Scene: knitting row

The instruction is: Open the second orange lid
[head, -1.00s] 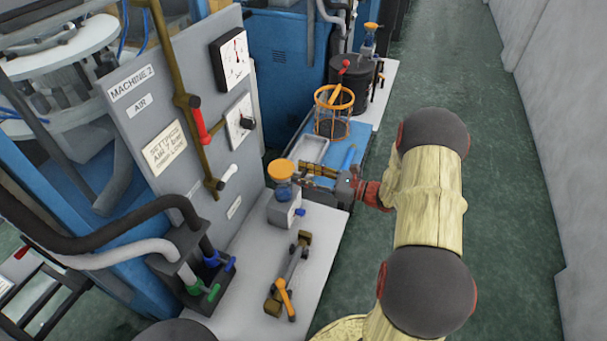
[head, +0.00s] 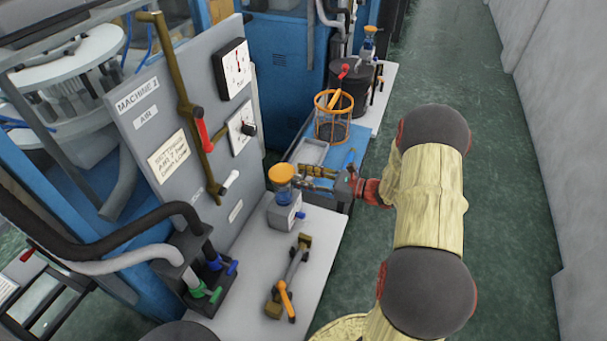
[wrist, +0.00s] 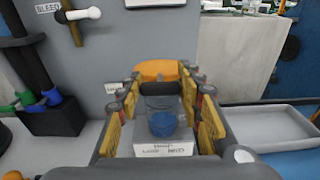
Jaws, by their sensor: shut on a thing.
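The orange lid (head: 281,173) sits on a small clear jar with blue contents, on a white-grey box (head: 285,213) at the bench edge. In the wrist view the orange lid (wrist: 157,70) is between the far ends of my fingers, with the blue part (wrist: 163,124) and the labelled white box (wrist: 164,150) below it. My gripper (wrist: 160,88) is shut on the lid from the right side; the exact contact is partly hidden by dark fingertips. Another orange lid (head: 371,27) tops a jar farther down the row.
An orange-rimmed wire basket (head: 333,117) and a pale tray (head: 311,152) stand beyond the gripper. A tool with an orange handle (head: 284,299) lies on the near bench. The grey machine panel (head: 160,120) rises at left. Green floor is clear at right.

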